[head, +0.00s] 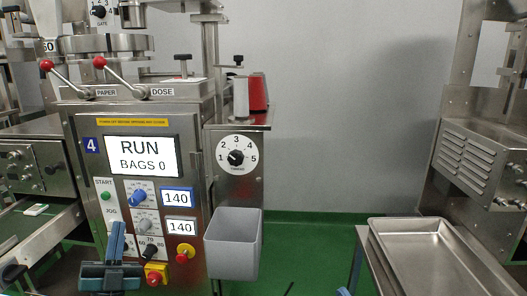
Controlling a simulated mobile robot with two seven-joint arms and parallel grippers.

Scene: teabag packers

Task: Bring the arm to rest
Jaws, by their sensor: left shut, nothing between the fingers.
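My left gripper (117,228) is at the lower left of the head view, in front of the machine's control panel. Its blue fingers are together, point up and hold nothing. They cover part of the panel near the JOG label. The packing machine (190,240) has a screen (140,156) reading RUN, BAGS 0.
A grey bin (232,243) hangs on the machine's right side. A yellow-based red button (155,274) and a red knob (185,251) are close to my left gripper. A metal tray (440,262) stands at the lower right. Green floor (312,245) lies open between.

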